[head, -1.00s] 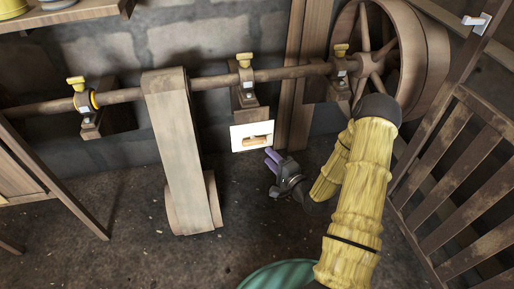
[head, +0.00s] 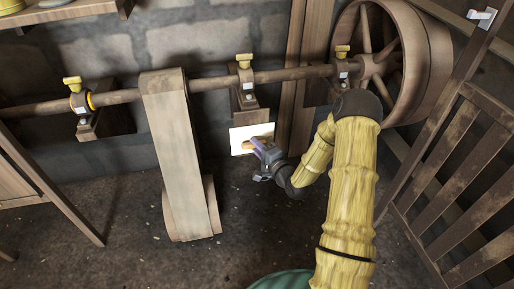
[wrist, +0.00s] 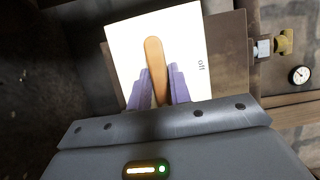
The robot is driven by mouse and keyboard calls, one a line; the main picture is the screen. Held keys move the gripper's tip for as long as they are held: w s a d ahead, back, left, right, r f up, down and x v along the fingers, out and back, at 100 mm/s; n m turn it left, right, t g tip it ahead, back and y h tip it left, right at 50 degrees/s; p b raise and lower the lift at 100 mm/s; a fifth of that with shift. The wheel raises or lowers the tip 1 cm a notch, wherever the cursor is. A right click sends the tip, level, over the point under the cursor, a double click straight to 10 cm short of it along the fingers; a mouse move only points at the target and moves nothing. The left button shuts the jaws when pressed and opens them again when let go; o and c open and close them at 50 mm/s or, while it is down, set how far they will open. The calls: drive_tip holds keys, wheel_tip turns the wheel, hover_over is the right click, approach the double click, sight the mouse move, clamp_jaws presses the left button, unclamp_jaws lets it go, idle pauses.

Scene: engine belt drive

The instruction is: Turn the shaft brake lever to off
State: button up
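The brake lever (head: 249,147) is a tan wooden handle on a white plate (head: 238,134) below the shaft's middle bearing. In the wrist view the lever (wrist: 154,58) runs nearly up and down on the white plate (wrist: 124,45). The word "off" (wrist: 201,65) is printed sideways near the plate's right edge. My gripper (head: 256,144) is at the plate. In the wrist view its purple fingers (wrist: 159,86) stand open on either side of the lever's lower part. I cannot tell whether either finger touches it. My gripper hides part of the lever in the head view.
The rusty shaft (head: 212,83) runs along the wall above, with the large wheel (head: 400,60) at right. A wide belt (head: 178,150) hangs left of the plate. A slatted wooden gate (head: 455,150) stands at right. A round gauge (wrist: 299,75) shows in the wrist view.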

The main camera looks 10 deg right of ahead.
clamp_jaws()
drive_tip(key=shift+r+n+p, duration=0.1)
drive_tip(key=shift+n+p, duration=0.3)
drive_tip(key=shift+p, duration=0.1)
drive_tip(key=shift+a+r+n+g+h+p, duration=0.1)
drive_tip(key=shift+n+g+h+p, duration=0.45)
drive_tip(key=shift+n+h+p, duration=1.05)
drive_tip(key=shift+a+n+g+h+p, duration=0.1)
drive_tip(key=shift+n+g+h+p, duration=0.55)
drive_tip(key=shift+n+p, duration=1.85)
drive_tip(key=shift+a+r+n+g+h+p, duration=0.1)
drive_tip(key=shift+n+g+h+p, duration=0.3)
drive_tip(key=shift+n+h+p, duration=1.25)
drive_tip(key=shift+n+y, duration=0.3)
drive_tip(key=shift+n, duration=0.45)
